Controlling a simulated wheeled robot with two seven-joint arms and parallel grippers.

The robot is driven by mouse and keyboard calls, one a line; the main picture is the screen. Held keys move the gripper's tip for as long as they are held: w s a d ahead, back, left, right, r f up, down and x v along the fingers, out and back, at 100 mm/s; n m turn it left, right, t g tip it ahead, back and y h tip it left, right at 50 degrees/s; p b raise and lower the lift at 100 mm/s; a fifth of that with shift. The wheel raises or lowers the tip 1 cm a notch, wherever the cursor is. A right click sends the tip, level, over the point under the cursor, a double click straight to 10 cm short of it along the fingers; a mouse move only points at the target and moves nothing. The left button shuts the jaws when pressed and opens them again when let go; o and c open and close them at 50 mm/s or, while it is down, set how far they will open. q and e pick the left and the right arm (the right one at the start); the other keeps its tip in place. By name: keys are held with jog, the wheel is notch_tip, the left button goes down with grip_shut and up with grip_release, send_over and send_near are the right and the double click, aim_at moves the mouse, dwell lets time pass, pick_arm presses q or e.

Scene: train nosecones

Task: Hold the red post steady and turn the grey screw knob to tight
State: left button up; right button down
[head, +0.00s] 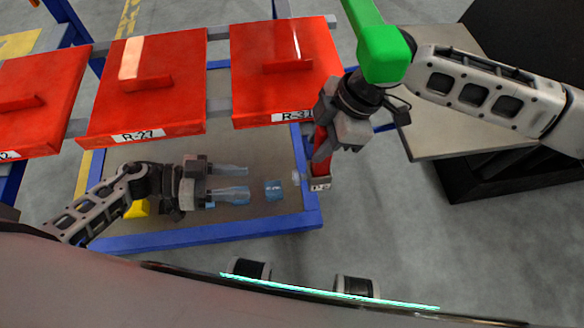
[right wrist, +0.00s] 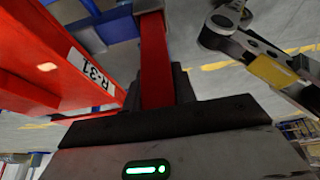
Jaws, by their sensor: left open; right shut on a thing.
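The red post (head: 321,146) hangs upright, slightly tilted, below my right gripper (head: 330,130), which is shut on it. A small labelled block (head: 320,184) is at its lower end. In the right wrist view the red post (right wrist: 155,62) runs away from the dark jaws. A small pale grey piece, apparently the screw knob (head: 297,177), sticks out left of the post's lower end. My left gripper (head: 248,181) is open and empty, its bluish fingers pointing right toward the knob, with a gap between. The knob's tightness cannot be told.
Red panels marked R-27 (head: 146,95) and R-31 (head: 283,85) stand on a blue frame behind. A small blue block (head: 273,190) shows between my left fingertips and the post. Grey floor (head: 395,235) is clear at right.

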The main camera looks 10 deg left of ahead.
pick_arm(q)
notch_tip(320, 180, up, 2)
jog(key=m+y, duration=0.1)
jog(key=m, duration=0.2)
send_near(300, 178)
jog(key=f+x, duration=0.1)
jog(key=x, duration=0.6)
jog(key=shift+w+f+y, duration=0.25)
jog(key=shift+w+y, duration=0.05)
jog(key=shift+y, duration=0.1)
jog(key=c, duration=0.9)
